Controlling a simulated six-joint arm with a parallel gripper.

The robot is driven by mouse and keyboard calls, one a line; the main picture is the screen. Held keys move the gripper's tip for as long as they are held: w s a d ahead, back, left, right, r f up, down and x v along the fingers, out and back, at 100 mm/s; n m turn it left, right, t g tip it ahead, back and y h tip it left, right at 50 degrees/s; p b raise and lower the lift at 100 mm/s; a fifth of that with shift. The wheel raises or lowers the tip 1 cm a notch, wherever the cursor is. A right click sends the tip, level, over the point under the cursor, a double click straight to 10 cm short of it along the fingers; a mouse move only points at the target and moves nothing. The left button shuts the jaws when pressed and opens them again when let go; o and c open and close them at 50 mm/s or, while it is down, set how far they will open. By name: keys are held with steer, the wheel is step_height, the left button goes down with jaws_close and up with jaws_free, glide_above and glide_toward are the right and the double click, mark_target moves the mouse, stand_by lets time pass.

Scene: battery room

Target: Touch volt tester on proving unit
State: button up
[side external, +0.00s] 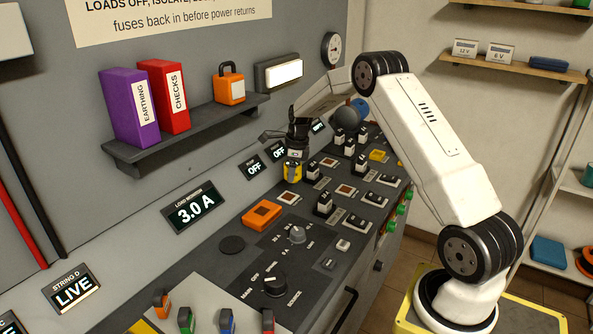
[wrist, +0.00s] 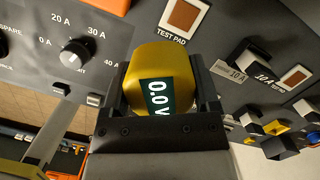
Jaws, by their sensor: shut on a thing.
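The volt tester (wrist: 160,72) is a yellow block with a dark display reading 0.0 V. My gripper (wrist: 163,90) is shut on it, one finger on each side. In the side view my gripper (side external: 297,147) points down and holds the yellow tester (side external: 292,171) over the back of the panel. Whether its lower end touches the panel is unclear. An orange box with a dark orange top, probably the proving unit (side external: 262,214), sits on the panel nearer the camera, apart from the tester. Only an orange edge (wrist: 121,5) of it shows in the wrist view.
A test pad (wrist: 186,15) lies beside the tester in the wrist view. Several black breakers (side external: 324,203) stand on the panel to the right. A dial (side external: 297,235) and a rotary switch (side external: 275,284) rise nearer the camera. The load monitor (side external: 196,206) reads 3.0 A.

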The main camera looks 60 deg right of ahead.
steer(key=w+a+r+n, duration=0.1)
steer(key=w+a+n, duration=0.2)
steer(key=a, duration=0.8)
steer(key=shift+w, duration=0.3)
steer(key=shift+f, duration=0.2)
glide_above(259, 211)
steer(key=shift+s+d+f, duration=0.1)
steer(key=shift+d+f, duration=0.05)
steer(key=shift+f, duration=1.2)
steer(key=shift+s+d+f, duration=0.1)
steer(key=shift+d+f, duration=0.05)
steer(key=shift+f, duration=1.2)
steer(key=shift+f, duration=0.65)
steer(key=shift+r, duration=0.15)
step_height(259, 211, up, 7)
stand_by(0.6)
stand_by(0.4)
